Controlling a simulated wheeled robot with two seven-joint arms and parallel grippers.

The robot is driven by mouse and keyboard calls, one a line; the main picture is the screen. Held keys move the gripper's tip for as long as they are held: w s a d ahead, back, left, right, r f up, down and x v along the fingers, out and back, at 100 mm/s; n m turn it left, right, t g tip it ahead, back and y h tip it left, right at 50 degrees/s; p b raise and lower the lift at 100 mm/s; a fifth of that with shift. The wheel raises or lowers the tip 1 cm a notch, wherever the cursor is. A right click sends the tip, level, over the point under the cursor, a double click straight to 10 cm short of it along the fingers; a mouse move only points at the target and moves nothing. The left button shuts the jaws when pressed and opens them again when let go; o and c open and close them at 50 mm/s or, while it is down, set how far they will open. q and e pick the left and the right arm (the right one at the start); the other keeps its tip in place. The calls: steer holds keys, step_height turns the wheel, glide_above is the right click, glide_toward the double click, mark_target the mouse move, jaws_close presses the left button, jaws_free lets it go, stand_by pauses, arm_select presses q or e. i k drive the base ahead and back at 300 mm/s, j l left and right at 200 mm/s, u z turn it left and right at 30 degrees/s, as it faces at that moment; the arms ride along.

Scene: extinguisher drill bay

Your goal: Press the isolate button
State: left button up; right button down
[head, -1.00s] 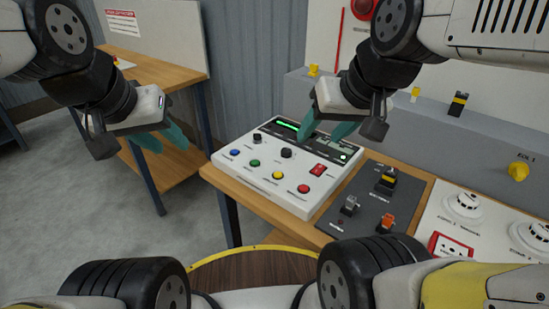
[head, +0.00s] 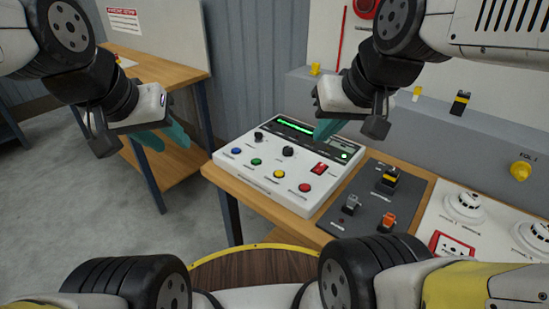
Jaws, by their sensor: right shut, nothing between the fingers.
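The white control panel (head: 225,163) sits on the wooden bench. Its front row has a blue button (head: 236,151), a green button (head: 256,161), a yellow button (head: 278,174) and a red button (head: 305,188). The labels are too small to read, so I cannot tell which button is isolate. My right gripper (head: 322,133) is shut and empty, above the panel's back right part near its display, apart from the button row. My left gripper (head: 166,138) is open and empty, in the air left of the panel.
The panel also carries black knobs (head: 288,151) and a red rocker switch (head: 320,168). Right of it, a dark plate (head: 368,185) holds several switches. White round detectors (head: 463,206) lie further right. A grey ledge (head: 420,125) runs behind.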

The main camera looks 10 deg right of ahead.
mark_target(278, 173)
steer(key=k+j+z, duration=0.15)
steer(key=j+z, duration=0.15)
steer(key=k+j+z, duration=0.45)
steer(key=j+z, duration=0.15)
steer(key=j, duration=0.15)
